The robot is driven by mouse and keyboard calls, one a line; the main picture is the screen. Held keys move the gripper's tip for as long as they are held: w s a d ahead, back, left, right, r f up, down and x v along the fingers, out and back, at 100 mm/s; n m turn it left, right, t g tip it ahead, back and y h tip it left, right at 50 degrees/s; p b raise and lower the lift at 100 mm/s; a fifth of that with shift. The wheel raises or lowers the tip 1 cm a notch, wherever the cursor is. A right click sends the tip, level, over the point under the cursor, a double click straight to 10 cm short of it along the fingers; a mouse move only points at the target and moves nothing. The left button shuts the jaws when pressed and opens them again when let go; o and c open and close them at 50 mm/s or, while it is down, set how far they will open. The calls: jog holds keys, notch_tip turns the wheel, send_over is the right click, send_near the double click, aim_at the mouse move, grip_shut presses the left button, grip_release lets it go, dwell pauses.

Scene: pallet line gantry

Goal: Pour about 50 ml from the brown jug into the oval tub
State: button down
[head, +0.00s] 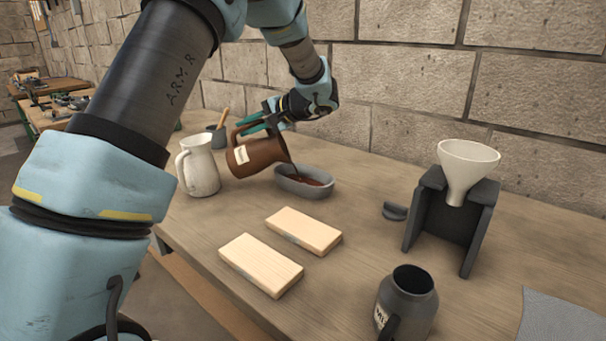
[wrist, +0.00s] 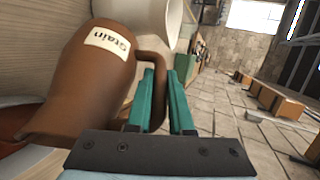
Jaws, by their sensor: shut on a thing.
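The brown jug (head: 256,153) is tilted to the right, its mouth over the grey oval tub (head: 322,190). A dark stream runs from its lip into the tub, where dark brown liquid (head: 306,180) lies in the bottom. My gripper (head: 266,122) is shut on the jug's handle. In the wrist view the jug (wrist: 85,85) shows a label reading "Stain", and the green fingers of my gripper (wrist: 160,100) close around its handle. The liquid level inside the jug is hidden.
A white jug (head: 198,168) stands close left of the brown jug, with a grey pot (head: 216,138) behind. Two wooden blocks (head: 303,231) (head: 261,264) lie in front of the tub. A white funnel (head: 466,168) sits on a dark stand (head: 446,215); a dark jar (head: 407,300) stands at the front.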

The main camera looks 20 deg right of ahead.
aim_at(237, 129)
jog(key=shift+w+a+f+b, duration=0.1)
jog(key=shift+a+f+b, duration=0.15)
jog(key=shift+b, duration=0.15)
jog(key=a+g+h, duration=0.1)
jog(key=w+a+f+n+h+b, duration=0.1)
jog(key=shift+a+g+h, duration=0.2)
jog(key=shift+g+h, duration=0.1)
jog(key=shift+g, duration=0.1)
jog(key=shift+f+h, duration=0.1)
jog(key=shift+h, duration=0.2)
jog(key=shift+w+a+f+g+h, duration=0.1)
jog(key=shift+a+g+h, duration=0.05)
jog(key=shift+g+h, duration=0.15)
jog(key=shift+a, duration=0.1)
dwell(0.8)
